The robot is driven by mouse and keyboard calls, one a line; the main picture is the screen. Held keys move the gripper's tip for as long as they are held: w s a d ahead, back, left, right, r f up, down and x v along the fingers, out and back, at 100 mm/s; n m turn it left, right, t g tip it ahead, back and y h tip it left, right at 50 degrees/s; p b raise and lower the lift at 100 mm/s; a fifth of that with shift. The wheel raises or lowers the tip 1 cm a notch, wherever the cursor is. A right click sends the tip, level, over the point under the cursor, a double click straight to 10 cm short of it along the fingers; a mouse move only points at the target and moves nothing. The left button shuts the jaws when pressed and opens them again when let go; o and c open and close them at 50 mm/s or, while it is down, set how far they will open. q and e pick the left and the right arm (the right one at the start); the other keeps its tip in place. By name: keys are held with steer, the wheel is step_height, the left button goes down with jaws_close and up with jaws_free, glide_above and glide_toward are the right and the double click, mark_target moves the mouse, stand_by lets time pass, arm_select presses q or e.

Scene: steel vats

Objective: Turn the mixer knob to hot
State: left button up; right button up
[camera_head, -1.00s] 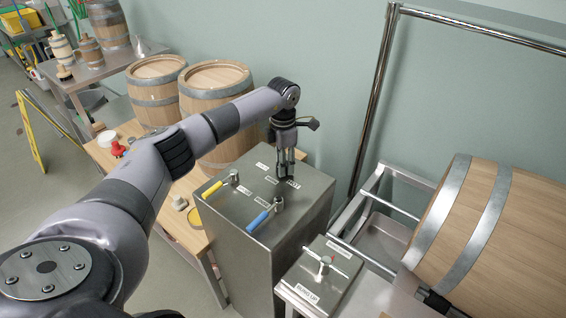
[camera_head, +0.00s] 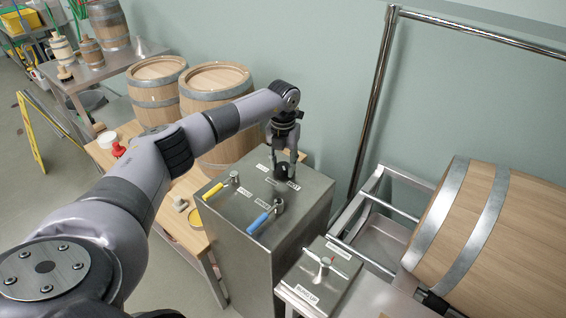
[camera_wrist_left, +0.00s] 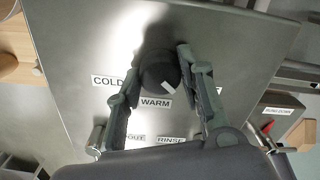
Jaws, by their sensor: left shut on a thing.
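The mixer knob (camera_wrist_left: 160,72) is round and black, on top of a steel cabinet (camera_head: 262,262). It also shows in the head view (camera_head: 282,172). My left gripper (camera_wrist_left: 162,58) points down with one finger on each side of the knob, shut on it. A white mark on the knob points down-right in the wrist view, to the right of the WARM label (camera_wrist_left: 155,103). The COLD label (camera_wrist_left: 108,81) lies to the left. The HOT label (camera_head: 293,186) shows in the head view; my finger seems to cover it in the wrist view. My right gripper is out of view.
A yellow-handled valve (camera_head: 216,189) and a blue-handled valve (camera_head: 260,220) sit on the same cabinet top. A small steel box with a lever (camera_head: 325,262) stands to the right, near a large barrel (camera_head: 500,240). Two barrels (camera_head: 215,78) stand behind the arm.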

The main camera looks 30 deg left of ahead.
mark_target(283, 166)
arm_select(q)
steer(key=shift+r+n, duration=0.1)
steer(key=shift+n, duration=0.9)
steer(key=o, duration=1.2)
step_height(283, 166, up, 12)
steer(key=shift+f, duration=0.1)
